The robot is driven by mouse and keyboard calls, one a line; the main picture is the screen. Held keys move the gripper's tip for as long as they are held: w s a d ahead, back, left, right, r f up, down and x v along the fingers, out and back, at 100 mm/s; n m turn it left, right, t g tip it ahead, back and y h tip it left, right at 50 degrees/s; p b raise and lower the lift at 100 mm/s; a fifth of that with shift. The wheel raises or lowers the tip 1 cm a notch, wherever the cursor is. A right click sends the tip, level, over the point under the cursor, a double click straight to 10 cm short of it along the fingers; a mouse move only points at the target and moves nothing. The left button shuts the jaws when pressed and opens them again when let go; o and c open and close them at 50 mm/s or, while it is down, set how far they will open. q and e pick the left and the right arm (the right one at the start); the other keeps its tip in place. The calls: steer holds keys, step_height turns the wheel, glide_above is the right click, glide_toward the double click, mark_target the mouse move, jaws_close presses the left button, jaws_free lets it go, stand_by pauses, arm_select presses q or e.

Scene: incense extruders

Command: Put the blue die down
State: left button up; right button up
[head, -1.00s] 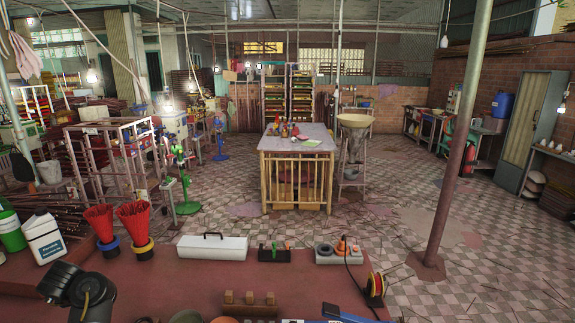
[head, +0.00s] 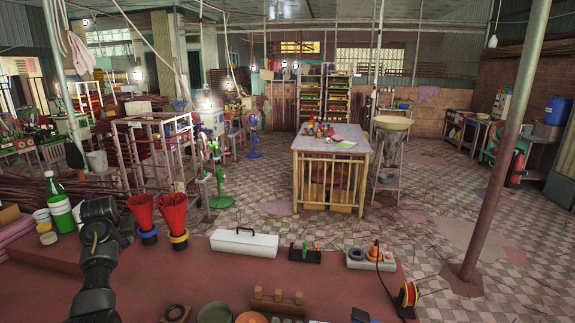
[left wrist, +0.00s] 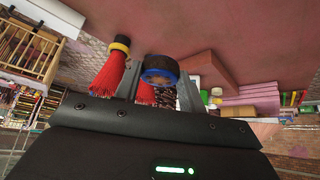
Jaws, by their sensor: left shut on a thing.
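My left gripper (left wrist: 160,92) is shut on the blue die (left wrist: 160,76), a dark round piece with a blue rim, seen between the two fingers in the left wrist view. In the head view my left arm rises at the lower left and its gripper (head: 122,226) is near the left part of the red tabletop (head: 200,270). The die cannot be made out there. In the left wrist view, which is upside down, the die overlaps a red incense bundle, and I cannot tell any contact. My right gripper is out of view.
Red incense bundles stand in a blue holder (head: 148,236) and a yellow holder (head: 179,241), close right of my left gripper. A green bottle (head: 60,205) is left. A white toolbox (head: 244,243), black tool block (head: 304,255) and grey tray (head: 369,260) line the back edge.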

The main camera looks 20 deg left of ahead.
arm_select(q)
steer(key=w+d+m, duration=0.1)
steer(key=w+d, duration=0.3)
steer(key=w, duration=0.2)
steer(key=w+d+f+m+t+h, duration=0.1)
steer(key=w+d+f+m, duration=0.15)
steer(key=d, duration=0.65)
steer(key=w+d+f+m+h, duration=0.1)
steer(key=d+f+m+h, duration=0.15)
steer(key=d, duration=0.65)
steer(key=s+d+f, duration=0.5)
steer(key=s+d, duration=0.4)
steer(key=d, duration=0.3)
steer(key=s+d+r+m+h, duration=0.2)
steer(key=s+d+r+m, duration=0.1)
steer(key=d+r+m, duration=0.3)
steer(key=s+d+r+m+h, duration=0.35)
steer(key=d+r, duration=0.25)
steer(key=d, duration=0.2)
steer(key=s+f+m+g, duration=0.15)
steer(key=s+m, duration=0.25)
steer(key=s, duration=0.6)
step_height(320, 180, down, 14)
steer(key=d+b, duration=0.1)
steer(key=b, duration=1.3)
steer(key=shift+w+r+n+g+h, duration=0.2)
steer(key=shift+w+n+g+h, duration=0.1)
steer(key=shift+w+n+g, duration=0.05)
